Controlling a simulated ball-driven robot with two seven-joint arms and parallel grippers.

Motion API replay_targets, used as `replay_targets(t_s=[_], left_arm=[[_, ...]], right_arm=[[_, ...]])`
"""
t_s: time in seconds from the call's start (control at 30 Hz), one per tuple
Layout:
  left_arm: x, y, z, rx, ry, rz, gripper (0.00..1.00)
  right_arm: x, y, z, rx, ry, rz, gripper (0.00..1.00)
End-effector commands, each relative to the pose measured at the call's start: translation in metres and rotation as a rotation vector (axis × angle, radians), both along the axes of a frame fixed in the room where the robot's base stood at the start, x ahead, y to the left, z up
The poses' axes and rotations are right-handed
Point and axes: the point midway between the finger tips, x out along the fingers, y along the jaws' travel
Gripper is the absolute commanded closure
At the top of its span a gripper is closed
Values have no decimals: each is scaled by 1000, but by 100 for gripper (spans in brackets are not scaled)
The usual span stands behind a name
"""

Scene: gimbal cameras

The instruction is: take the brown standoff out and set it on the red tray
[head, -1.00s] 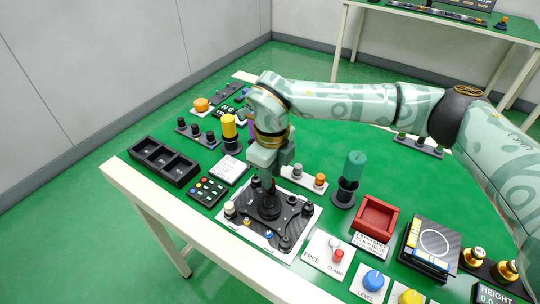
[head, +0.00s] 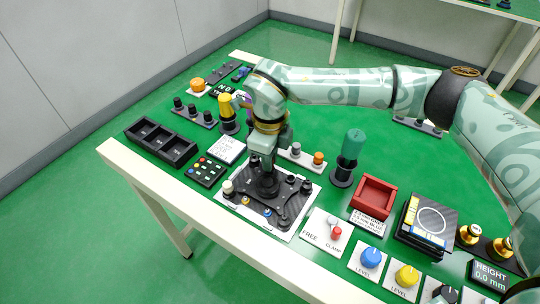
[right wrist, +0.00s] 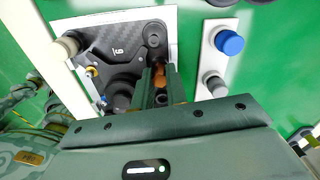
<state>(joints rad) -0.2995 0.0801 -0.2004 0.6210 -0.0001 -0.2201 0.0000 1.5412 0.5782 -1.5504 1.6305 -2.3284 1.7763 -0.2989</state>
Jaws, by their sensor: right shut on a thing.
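My right gripper (head: 267,168) is over the black gimbal assembly (head: 238,186), which sits on a white plate at the near table edge. In the right wrist view, the right gripper (right wrist: 159,88) is shut on a small brown piece, the brown standoff (right wrist: 160,83), at the assembly's edge. The fingers hide most of the standoff, and I cannot tell whether it is still seated. The red tray (head: 369,211) stands to the right of the assembly and looks empty. My left gripper is not in view.
A green-topped dark post (head: 352,147) stands between the assembly and the red tray, towards the back. A white strip with knobs (head: 303,157) lies behind the assembly. A clamp panel (head: 326,231) and a black sectioned box (head: 160,142) flank it.

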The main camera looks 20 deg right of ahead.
Motion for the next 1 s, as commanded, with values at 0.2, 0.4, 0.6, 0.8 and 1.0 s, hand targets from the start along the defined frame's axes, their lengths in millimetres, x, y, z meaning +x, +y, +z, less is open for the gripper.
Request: replay_targets(t_s=[0.2,0.4,0.6,0.8,1.0], left_arm=[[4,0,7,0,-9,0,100],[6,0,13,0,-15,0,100],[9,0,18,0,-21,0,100],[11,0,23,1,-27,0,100],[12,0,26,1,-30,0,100]], right_arm=[[0,0,3,-1,-1,200,100],[0,0,3,-1,-1,409,100],[0,0,4,-2,-2,647,100],[0,0,4,-2,-2,928,100],[0,0,3,0,0,1139,100]])
